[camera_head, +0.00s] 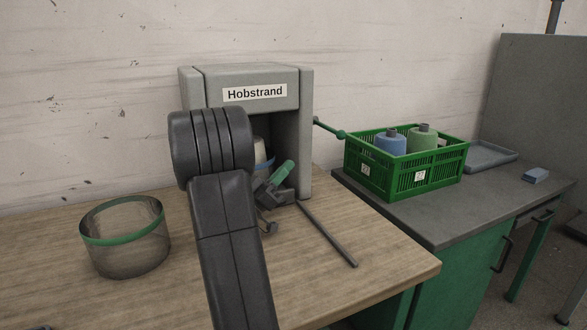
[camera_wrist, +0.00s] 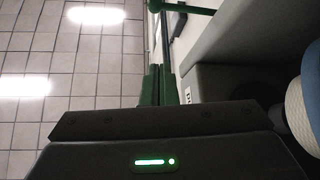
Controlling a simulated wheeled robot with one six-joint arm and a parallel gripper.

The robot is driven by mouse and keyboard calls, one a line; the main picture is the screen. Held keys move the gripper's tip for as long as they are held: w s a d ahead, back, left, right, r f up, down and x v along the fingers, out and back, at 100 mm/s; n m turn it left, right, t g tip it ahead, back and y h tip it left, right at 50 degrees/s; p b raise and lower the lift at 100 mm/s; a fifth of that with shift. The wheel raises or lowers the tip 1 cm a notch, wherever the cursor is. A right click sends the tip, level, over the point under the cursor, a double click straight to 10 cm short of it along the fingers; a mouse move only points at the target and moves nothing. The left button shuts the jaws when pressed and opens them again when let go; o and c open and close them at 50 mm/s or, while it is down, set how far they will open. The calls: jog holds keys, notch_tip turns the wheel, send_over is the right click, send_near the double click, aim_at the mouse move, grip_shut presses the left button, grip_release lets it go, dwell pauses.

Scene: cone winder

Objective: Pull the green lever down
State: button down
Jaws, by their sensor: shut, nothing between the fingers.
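The green lever (camera_head: 328,127) sticks out from the right side of the grey machine (camera_head: 306,135) labelled Hobstrand. It slopes slightly down to a round green knob at its free end. In the wrist view the lever (camera_wrist: 185,8) crosses the top edge, beyond my fingertips, and is partly cut off. My gripper (camera_head: 287,166) is in front of the machine's opening, left of and below the lever, apart from it. In the wrist view my gripper's green fingers (camera_wrist: 160,72) are together, with nothing between them. My arm hides part of the machine's front.
A cream and blue cone (camera_head: 260,153) sits in the machine's opening, close beside my gripper. A green crate (camera_head: 400,177) with cones stands right of the lever. A mesh basket (camera_head: 125,250) stands at left. A dark rod (camera_head: 328,235) lies on the wooden table.

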aim_at(327, 128)
dwell(0.3)
jog(key=w+d+r+n+t+y+p, duration=0.2)
jog(key=d+r+n+t+y+p, duration=0.1)
jog(key=p, duration=0.8)
notch_tip(327, 128, up, 3)
jog(key=shift+w+d+f+n, duration=0.1)
jog(key=shift+w+d+n, duration=0.15)
jog(key=shift+d+n, duration=0.75)
jog(key=shift+a, duration=0.3)
jog(key=p+x, duration=0.3)
jog(key=x, duration=0.7)
jog(key=f, duration=0.1)
jog(key=s+d+f, duration=0.1)
jog(key=d+f, duration=0.1)
jog(key=shift+s+f+p, duration=0.15)
jog(key=shift+f+p, duration=0.1)
jog(key=shift+p, duration=0.1)
